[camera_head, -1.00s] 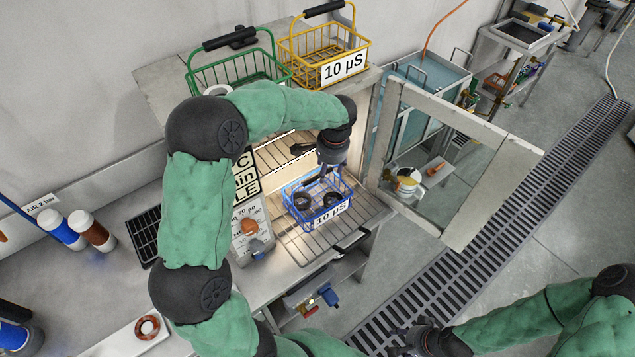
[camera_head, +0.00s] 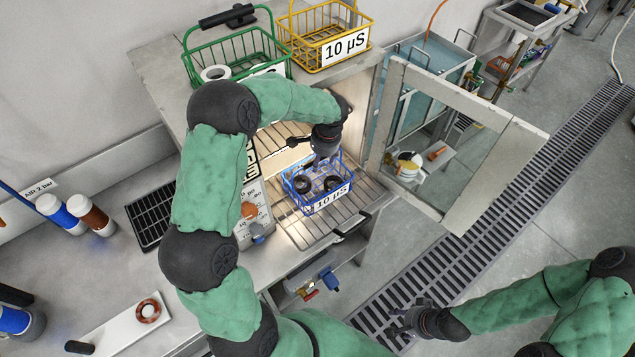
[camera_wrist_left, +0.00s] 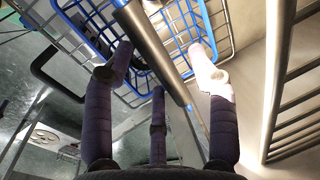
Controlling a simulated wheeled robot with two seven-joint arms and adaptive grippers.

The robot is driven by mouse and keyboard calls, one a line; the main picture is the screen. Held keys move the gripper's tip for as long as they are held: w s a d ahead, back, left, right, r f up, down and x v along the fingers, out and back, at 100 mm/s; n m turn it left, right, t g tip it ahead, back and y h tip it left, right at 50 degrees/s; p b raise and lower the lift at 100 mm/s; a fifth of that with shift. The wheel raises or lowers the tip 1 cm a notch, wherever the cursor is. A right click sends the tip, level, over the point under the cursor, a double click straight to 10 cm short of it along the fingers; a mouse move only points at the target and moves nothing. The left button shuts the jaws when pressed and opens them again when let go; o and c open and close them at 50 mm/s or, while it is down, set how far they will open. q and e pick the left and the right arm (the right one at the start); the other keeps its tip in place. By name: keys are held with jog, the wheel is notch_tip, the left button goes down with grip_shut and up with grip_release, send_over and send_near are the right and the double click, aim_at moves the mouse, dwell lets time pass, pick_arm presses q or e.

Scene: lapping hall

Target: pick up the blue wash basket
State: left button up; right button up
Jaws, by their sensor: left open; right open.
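The blue wash basket (camera_head: 322,204) is a wire basket with a "10 µS" label, standing on the wire rack inside the lit open oven. Several dark rings (camera_head: 332,183) lie in it. My left gripper (camera_head: 316,163) is open, directly above the basket. In the left wrist view the basket's blue wires (camera_wrist_left: 84,18) and its dark grey bar handle (camera_wrist_left: 150,50) show. The handle runs between the spread fingers (camera_wrist_left: 163,70); I cannot tell whether they touch it. My right gripper (camera_head: 400,322) is open and empty, low over the floor, away from the basket.
A green basket (camera_head: 207,66) and a yellow basket (camera_head: 300,52) stand on top of the oven. The open oven door (camera_head: 487,172) sticks out to the right of the basket. A control box (camera_head: 247,215) stands at the left.

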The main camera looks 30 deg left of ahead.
pick_arm(q)
jog(key=shift+a+f, duration=0.15)
jog(key=shift+f, duration=0.5)
jog(key=shift+c, duration=0.3)
grip_shut()
jog(key=shift+w+r, duration=0.1)
jog(key=shift+r, duration=0.15)
